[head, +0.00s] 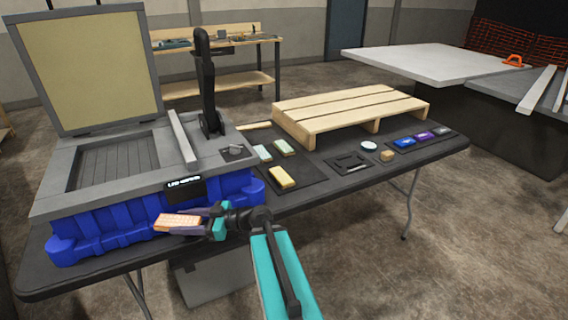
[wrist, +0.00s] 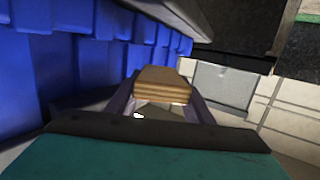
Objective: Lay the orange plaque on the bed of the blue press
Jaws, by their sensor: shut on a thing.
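The orange plaque (head: 178,223) is in my gripper (head: 194,227), in front of the blue press near its lower right corner. In the wrist view the plaque (wrist: 163,84) shows edge-on as a striped tan block between both fingers of my gripper (wrist: 160,98). The blue press (head: 115,232) has a blue body and grey top; its blue side (wrist: 75,50) fills the left of the wrist view. Its lid (head: 88,70) stands raised. The recessed grey bed (head: 112,160) is open and looks empty. The plaque is outside the press, lower than the bed.
A black upright lever (head: 207,90) and a grey bar (head: 182,136) stand right of the bed. A yellow block (head: 282,177), two pale green blocks, a black frame (head: 350,162), a white disc (head: 369,146) and a wooden pallet (head: 350,107) occupy the dark table to the right.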

